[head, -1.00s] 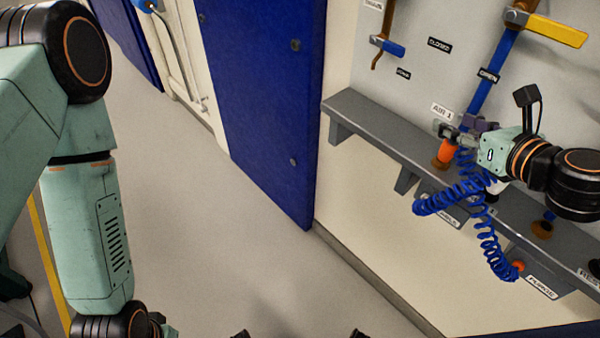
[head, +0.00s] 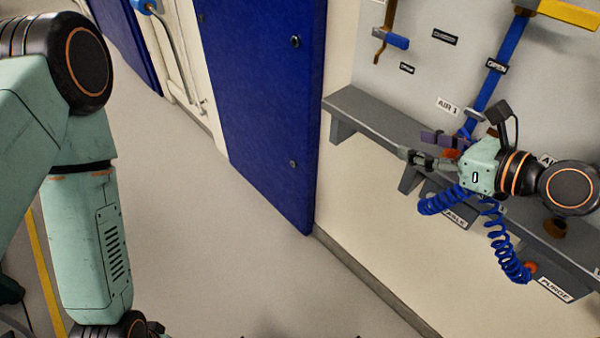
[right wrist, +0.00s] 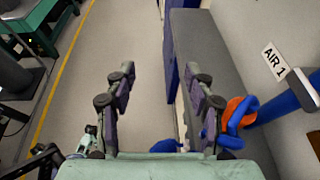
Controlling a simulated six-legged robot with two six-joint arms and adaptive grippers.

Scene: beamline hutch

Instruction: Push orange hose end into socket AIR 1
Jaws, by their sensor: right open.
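The orange hose end (head: 451,154) is at the shelf below the AIR 1 label (head: 447,106), in line with the blue pipe (head: 486,88). My right gripper partly covers it in the head view. In the right wrist view the orange piece (right wrist: 238,113) lies to the right, outside the fingers, with a blue hose loop around it. I cannot tell how deep it sits in the socket. My right gripper (head: 420,148) is open and apart from it; nothing is between its fingers (right wrist: 162,92). My left arm shows, its gripper does not.
A grey shelf (head: 370,122) runs along the wall panel. The coiled blue hose (head: 440,203) hangs under my right gripper, and another coil reaches the PURGE label (head: 555,289). A blue door (head: 262,100) stands left. The floor (head: 210,230) between is clear.

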